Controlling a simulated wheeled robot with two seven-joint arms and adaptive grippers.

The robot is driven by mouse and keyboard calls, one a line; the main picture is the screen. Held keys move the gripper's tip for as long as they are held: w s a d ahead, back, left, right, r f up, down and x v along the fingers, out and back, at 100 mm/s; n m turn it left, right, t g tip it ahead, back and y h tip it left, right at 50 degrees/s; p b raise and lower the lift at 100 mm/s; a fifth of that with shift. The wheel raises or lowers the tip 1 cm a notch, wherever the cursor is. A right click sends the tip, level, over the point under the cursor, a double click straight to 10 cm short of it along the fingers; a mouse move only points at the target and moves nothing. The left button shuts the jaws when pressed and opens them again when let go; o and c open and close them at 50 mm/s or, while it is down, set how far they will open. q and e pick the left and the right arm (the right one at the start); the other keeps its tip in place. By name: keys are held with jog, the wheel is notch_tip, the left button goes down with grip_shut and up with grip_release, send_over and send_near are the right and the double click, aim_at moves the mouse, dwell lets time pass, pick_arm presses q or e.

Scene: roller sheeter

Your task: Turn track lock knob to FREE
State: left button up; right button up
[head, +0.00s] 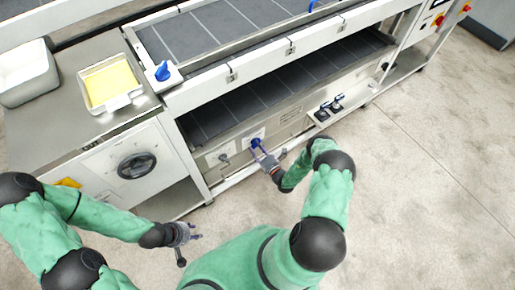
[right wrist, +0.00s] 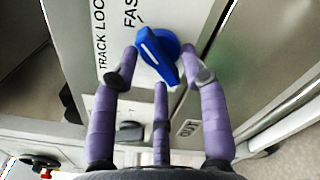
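The blue track lock knob (right wrist: 158,55) sits on a white plate with the words "TRACK LOC" and "FAS" partly visible. Its grip bar is tilted, running from upper left to lower right. My right gripper (right wrist: 160,62) has its purple fingers spread around the knob, one on each side and one below. The side fingertips are very close to the knob; contact cannot be told. In the head view the right gripper (head: 258,147) is at the machine's lower front panel and partly covers the knob. My left gripper (head: 192,240) is open and empty above the floor.
A dark round dial (head: 136,166) is on the cabinet at left. A tray with yellow contents (head: 110,84) and a white bin (head: 27,75) stand on top. A low shelf (head: 355,98) holds small dark items. The floor at right is clear.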

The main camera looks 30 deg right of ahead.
grip_shut()
jog(key=shift+n, duration=0.3)
jog(key=n, duration=0.3)
jog(key=shift+f+n+b, duration=0.2)
jog(key=shift+n+b, duration=0.1)
jog(key=shift+b, duration=0.1)
jog(key=n, duration=0.9)
jog(key=d+n, duration=0.1)
jog(key=n, duration=0.3)
jog(key=shift+f+n, duration=0.15)
jog(key=shift+n, duration=0.25)
